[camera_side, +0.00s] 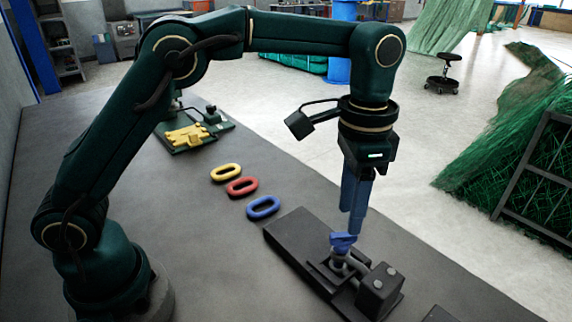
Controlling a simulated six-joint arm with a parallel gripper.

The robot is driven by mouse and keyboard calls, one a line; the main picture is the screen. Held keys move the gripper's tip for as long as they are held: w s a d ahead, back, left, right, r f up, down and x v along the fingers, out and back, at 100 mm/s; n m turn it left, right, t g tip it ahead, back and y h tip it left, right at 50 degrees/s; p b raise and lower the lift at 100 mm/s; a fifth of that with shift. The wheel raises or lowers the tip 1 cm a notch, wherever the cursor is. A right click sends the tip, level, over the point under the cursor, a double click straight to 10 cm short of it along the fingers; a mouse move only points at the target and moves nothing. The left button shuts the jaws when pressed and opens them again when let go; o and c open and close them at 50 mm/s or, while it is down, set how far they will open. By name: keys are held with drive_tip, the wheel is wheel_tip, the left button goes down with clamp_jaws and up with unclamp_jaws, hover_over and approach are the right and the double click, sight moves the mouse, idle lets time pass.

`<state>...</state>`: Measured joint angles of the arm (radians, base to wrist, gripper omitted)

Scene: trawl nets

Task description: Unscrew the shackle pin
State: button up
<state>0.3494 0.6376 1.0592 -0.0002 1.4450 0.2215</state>
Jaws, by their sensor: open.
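The shackle pin shows as a blue head (343,241) on top of a grey metal shackle (345,262), held in a black fixture (300,247) on the dark bench. A black block with bolts (379,289) sits at the fixture's right end. My gripper (355,228) points straight down with its blue fingers right above or beside the pin head. The fingers overlap each other in this view, so the gap between them and any contact with the pin head cannot be made out. The gripper is open.
Yellow (226,173), red (242,187) and blue (263,208) chain links lie in a row left of the fixture. A green tray with yellow parts (187,135) stands farther back. The bench's right edge runs close behind the fixture. The bench's left front is clear.

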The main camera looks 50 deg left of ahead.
sight(346, 234)
drive_tip(key=shift+f, duration=2.15)
clamp_jaws()
